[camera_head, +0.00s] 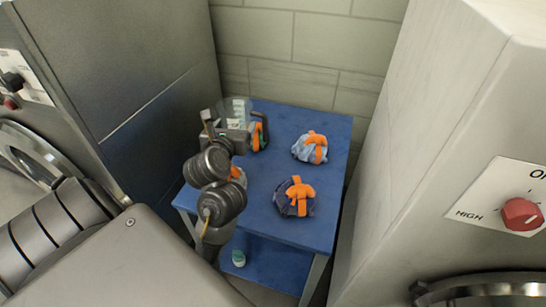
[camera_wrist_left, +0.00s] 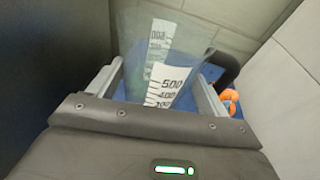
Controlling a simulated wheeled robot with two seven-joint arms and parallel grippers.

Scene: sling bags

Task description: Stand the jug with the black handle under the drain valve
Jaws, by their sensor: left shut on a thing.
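A clear measuring jug (camera_head: 238,106) with white scale marks is at the far left corner of the blue table in the head view. Its black handle (camera_head: 263,124) is on the right side. My left gripper (camera_head: 231,127) is shut on the jug. In the left wrist view the clear jug wall (camera_wrist_left: 165,55) with its printed scale is between the two fingers, and the dark handle (camera_wrist_left: 229,68) shows behind the right finger. I cannot tell whether the jug's base touches the table. No drain valve is recognisable. My right gripper is not in view.
The blue table (camera_head: 262,190) holds several blue-and-orange bundles, including one at the back (camera_head: 310,148) and one at the front (camera_head: 295,197). A small white-and-green item (camera_head: 238,258) is on its lower shelf. Machines with a red knob (camera_head: 522,214) and round doors flank the table.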

